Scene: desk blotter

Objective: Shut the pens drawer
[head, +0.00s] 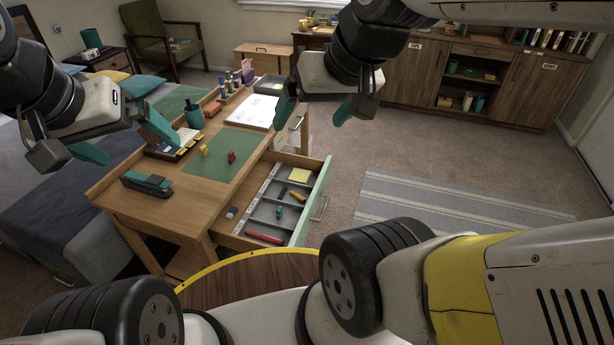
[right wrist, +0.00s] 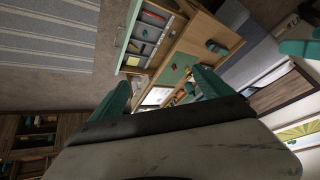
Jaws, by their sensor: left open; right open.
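The open drawer (head: 317,194) sticks out of the right side of the wooden desk, with a pale green front and a metal handle. Its grey divided tray holds a yellow note pad, a red pen-like item and several small things. I cannot read any label on it. It also shows in the right wrist view (right wrist: 128,36). My right gripper (head: 317,106) is open and empty, above and beyond the drawer near the desk's far right side. Its fingers also show in the right wrist view (right wrist: 160,92). My left gripper (head: 122,138) is open and empty over the desk's left side.
The desk (head: 165,207) bears a green mat (head: 220,150), a stapler (head: 147,182), a cup (head: 193,115) and papers. A bed stands left. Carpet and a striped rug (head: 440,205) leave free floor right.

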